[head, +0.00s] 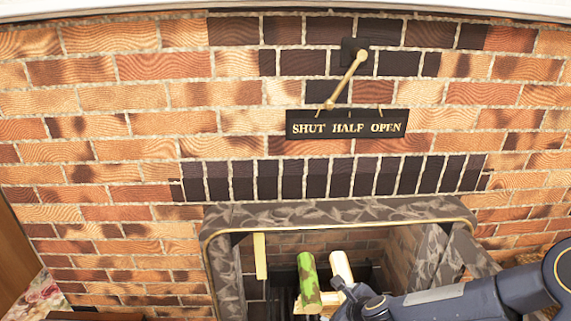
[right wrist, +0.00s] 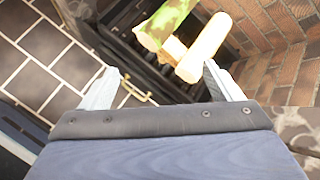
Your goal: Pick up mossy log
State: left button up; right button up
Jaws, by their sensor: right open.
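The mossy log (head: 309,284), green on its side with a pale cut end, lies in the fireplace opening. In the right wrist view the mossy log (right wrist: 168,22) is at the top, beyond my fingers. A pale log (head: 341,267) lies to its right, and it also shows in the right wrist view (right wrist: 204,48). My right gripper (right wrist: 158,85) is open and empty, with the logs just ahead of its fingers. In the head view its arm comes in from the right, and the hand is beside the logs. My left gripper does not show.
A patterned grey surround with a gold edge (head: 340,213) frames the opening. A dark metal grate (right wrist: 128,40) is under the logs. A brass lever (head: 347,80) and a SHUT HALF OPEN plate (head: 347,138) are on the brick wall above. Dark tiles (right wrist: 40,55) lie in front.

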jog(key=s+d+r+n+y, duration=0.1)
jog(key=s+r+n+y, duration=0.1)
jog(key=s+r+n, duration=0.85)
jog(key=s+d+r+n+g, duration=0.1)
jog(key=s+d+r+n, duration=0.1)
jog(key=s+n, duration=0.5)
jog(key=s+d+r+n+g, duration=0.2)
jog(key=s+d+r+n, duration=0.1)
jog(key=s+n, duration=0.4)
notch_tip(320, 180, up, 33)
jog(key=s+p, duration=0.1)
jog(key=p, duration=3.2)
jog(key=shift+h+p, duration=0.4)
jog(key=shift+a, duration=0.1)
